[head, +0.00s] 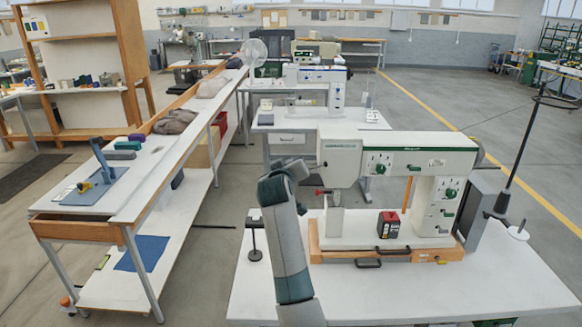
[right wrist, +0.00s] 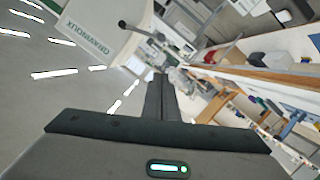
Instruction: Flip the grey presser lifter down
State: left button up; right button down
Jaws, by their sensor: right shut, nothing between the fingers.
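The white sewing machine (head: 410,150) stands on a white table. In the right wrist view its head (right wrist: 105,30) fills the upper left. A short grey lever with a dark knob (right wrist: 127,26) sticks out from the head there; it looks like the presser lifter. In the head view I cannot make out this lever; my arm covers part of that area. A red-tipped part (head: 320,191) shows below the machine's head. My right gripper (right wrist: 160,80) is shut and empty, its fingers apart from the lever and pointing past it. My left gripper is not in view.
The machine rests on an orange-brown base (head: 320,247) with dark handles. A black and red box (head: 388,225) sits under its arm. A small black stand (head: 254,240) and a tall thread stand (head: 510,150) flank it. The table's front right (head: 480,295) is clear.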

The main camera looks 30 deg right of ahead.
jog(key=shift+b+v, duration=0.8)
jog(key=shift+v, duration=1.8)
jog(key=shift+w+a, duration=0.15)
jog(key=shift+a, duration=0.05)
